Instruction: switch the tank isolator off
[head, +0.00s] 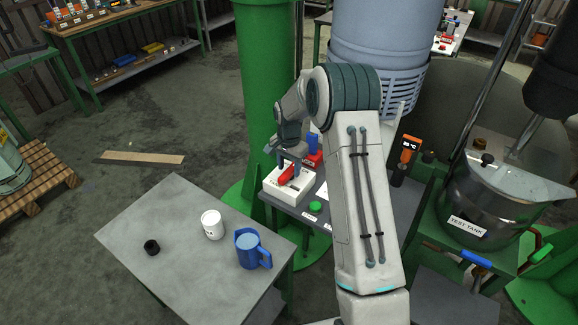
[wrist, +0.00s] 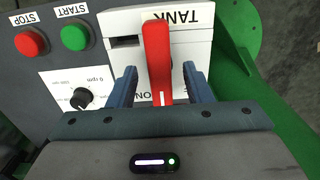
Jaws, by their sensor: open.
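The tank isolator is a white box (head: 280,189) with a red handle (head: 288,173), on the small bench in front of the green column. In the wrist view the box (wrist: 190,50) carries an upside-down "TANK" label. Its red handle (wrist: 157,55) runs lengthwise up the picture, and its white-marked end is at the partly hidden "ON" lettering. My gripper (wrist: 160,86) is open, with one blue finger on each side of the handle and a visible gap to both. In the head view my gripper (head: 292,152) is directly above the box.
Beside the isolator are a red stop button (wrist: 31,42), a green start button (wrist: 75,37) and a black speed knob (wrist: 81,98). A grey table (head: 170,215) holds a white cup (head: 211,225), a blue mug (head: 247,251) and a black ring (head: 152,247). The test tank (head: 490,205) stands right.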

